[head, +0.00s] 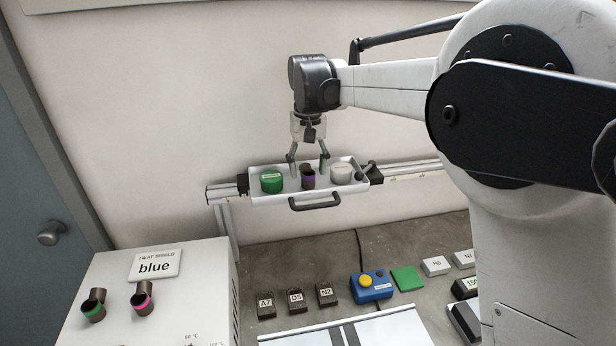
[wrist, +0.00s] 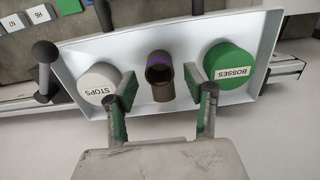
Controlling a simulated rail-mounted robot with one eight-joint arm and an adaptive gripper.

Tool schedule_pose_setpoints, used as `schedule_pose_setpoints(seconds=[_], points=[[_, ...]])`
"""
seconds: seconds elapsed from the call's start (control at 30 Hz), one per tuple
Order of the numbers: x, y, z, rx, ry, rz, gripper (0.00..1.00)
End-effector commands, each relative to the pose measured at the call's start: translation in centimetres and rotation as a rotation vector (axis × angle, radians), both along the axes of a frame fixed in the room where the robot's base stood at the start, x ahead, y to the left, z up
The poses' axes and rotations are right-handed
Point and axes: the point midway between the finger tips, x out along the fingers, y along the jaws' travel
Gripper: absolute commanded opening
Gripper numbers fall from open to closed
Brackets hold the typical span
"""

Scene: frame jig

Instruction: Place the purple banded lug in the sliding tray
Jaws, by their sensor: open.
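The purple banded lug (head: 308,178) is a brown, hollow piece with a purple band. It stands in the white sliding tray (head: 262,196), between the green container and the white one. In the wrist view the lug (wrist: 160,77) shows its open end and purple band in the tray (wrist: 255,100). My gripper (head: 308,162) is above the tray with its fingers apart. In the wrist view my gripper (wrist: 160,92) has one finger on each side of the lug, with gaps between them and it.
In the tray are a green BOSSES container (head: 271,180) and a white STOPS container (head: 342,172). The tray sits on a wall rail (head: 410,168). Two lugs, green-banded (head: 95,305) and pink-banded (head: 143,299), are on the white cabinet (head: 190,270). A blue button box (head: 371,284) is on the bench.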

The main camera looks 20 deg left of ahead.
Motion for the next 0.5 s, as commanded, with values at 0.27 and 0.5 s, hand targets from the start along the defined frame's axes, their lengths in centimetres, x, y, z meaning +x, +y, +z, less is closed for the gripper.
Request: schedule_pose_setpoints(seconds=[0.27, 0.5], points=[[0.0, 0.0, 5.5, 0.000, 0.000, 0.000, 0.48], [0.0, 0.0, 8.5, 0.000, 0.000, 0.000, 0.48]])
